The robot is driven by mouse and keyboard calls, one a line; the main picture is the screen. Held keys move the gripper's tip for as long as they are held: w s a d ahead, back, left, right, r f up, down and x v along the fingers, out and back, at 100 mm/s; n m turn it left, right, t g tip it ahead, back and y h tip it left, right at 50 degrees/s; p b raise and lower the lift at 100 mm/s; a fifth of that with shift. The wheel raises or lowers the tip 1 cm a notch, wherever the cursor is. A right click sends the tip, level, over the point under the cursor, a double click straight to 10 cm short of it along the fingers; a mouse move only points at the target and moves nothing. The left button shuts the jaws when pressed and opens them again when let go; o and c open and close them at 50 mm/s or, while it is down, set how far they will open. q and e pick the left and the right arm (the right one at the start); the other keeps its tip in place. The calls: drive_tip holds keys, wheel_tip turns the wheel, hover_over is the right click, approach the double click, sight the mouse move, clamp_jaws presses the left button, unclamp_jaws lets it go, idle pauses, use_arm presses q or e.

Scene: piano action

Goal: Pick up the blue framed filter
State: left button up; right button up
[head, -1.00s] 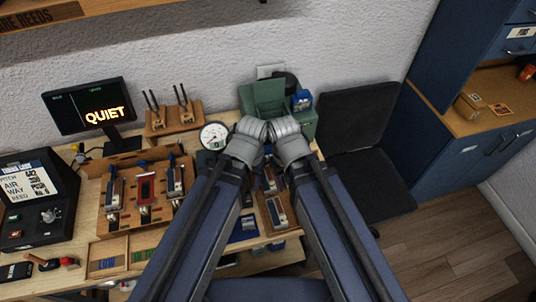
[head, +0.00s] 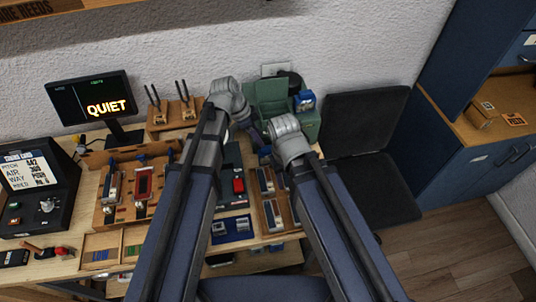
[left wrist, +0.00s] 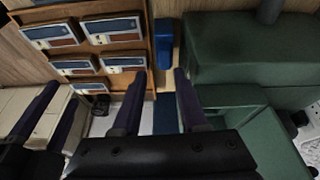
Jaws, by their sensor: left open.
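The blue framed filter (head: 304,100) shows as a small blue-edged piece at the right of the green machine (head: 271,92) in the head view. My left gripper (head: 252,130) is left of it, in front of the machine, and mostly hidden by my arm. In the left wrist view its two dark fingers (left wrist: 159,96) are apart with nothing held. A blue piece (left wrist: 164,43) stands beyond the fingertips, between a wooden rack and the green machine; I cannot tell if it is the filter. My right gripper (head: 265,154) is near the machine's front, its jaws unclear.
A wooden rack of labelled blocks (left wrist: 151,60) stands close to my left fingers. In the head view a blue tray (head: 233,237), wooden trays and a monitor (head: 92,98) crowd the bench. A black chair (head: 350,120) is at the right.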

sight(267, 147)
use_arm(q)
drive_tip(key=shift+m, duration=0.3)
drive_tip(key=b+x, duration=0.5)
drive_tip(key=w+b+x, duration=0.1)
drive_tip(key=b+x, duration=0.1)
drive_tip(key=x, duration=0.1)
use_arm(e)
wheel_tip(267, 147, down, 7)
drive_tip(key=shift+f, duration=0.2)
use_arm(q)
drive_tip(key=shift+r, duration=0.15)
use_arm(e)
drive_tip(key=shift+r, duration=0.1)
use_arm(q)
clamp_jaws()
